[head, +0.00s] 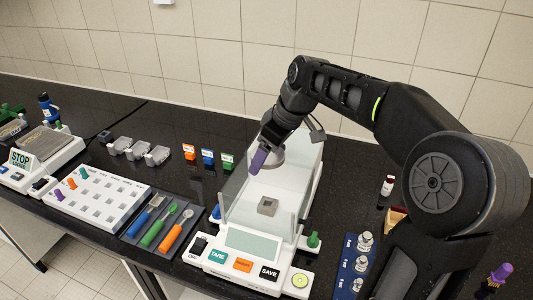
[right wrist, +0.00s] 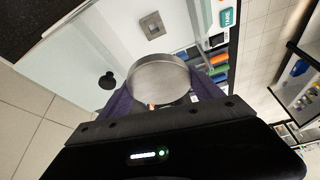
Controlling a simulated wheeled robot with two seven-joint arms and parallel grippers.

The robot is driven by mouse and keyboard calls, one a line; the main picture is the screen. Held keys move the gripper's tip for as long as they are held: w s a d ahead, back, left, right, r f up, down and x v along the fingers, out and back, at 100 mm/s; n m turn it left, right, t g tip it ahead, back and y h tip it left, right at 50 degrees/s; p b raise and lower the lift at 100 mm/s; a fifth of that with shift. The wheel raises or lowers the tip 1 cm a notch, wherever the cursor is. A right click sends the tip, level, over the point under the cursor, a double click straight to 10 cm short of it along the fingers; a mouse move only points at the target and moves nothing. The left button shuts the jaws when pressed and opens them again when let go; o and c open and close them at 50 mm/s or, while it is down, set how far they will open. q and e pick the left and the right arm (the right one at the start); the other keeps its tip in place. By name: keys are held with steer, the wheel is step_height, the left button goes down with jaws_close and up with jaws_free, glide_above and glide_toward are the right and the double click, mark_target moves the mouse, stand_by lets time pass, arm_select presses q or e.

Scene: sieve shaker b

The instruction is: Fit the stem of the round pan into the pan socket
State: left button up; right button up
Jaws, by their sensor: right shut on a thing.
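The round pan (right wrist: 158,76) is a shallow silver metal dish, held between the purple fingers of my right gripper (right wrist: 160,103). In the head view the pan (head: 272,157) is partly behind the gripper (head: 262,158), inside the glass walls of the balance and above its floor. The pan socket (head: 267,206) is a small square grey block with a dark hole on the balance floor; it also shows in the right wrist view (right wrist: 152,25), apart from the pan. The pan's stem is hidden. My left gripper is not in view.
Glass walls (head: 245,185) stand close around the gripper. The balance (head: 250,243) has a front panel with buttons. A tool tray (head: 160,228), a white rack (head: 98,202) and small labelled boxes (head: 208,158) lie left. A blue weight holder (head: 353,262) is at right.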

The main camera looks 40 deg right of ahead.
steer(key=shift+f+b, duration=0.35)
steer(key=shift+f, duration=0.15)
steer(key=b, duration=0.9)
glide_toward(265, 202)
steer(key=w+f, duration=0.1)
steer(key=a+f, duration=0.1)
steer(key=f, duration=0.1)
steer(key=w+f, duration=0.1)
steer(key=shift+w+a+f, duration=0.15)
steer(key=shift+w+a, duration=0.15)
steer(key=shift+w, duration=0.1)
steer(key=shift+p, duration=0.3)
steer(key=shift+f+b, duration=1.35)
stand_by(0.9)
stand_by(0.3)
steer(key=o, duration=1.5)
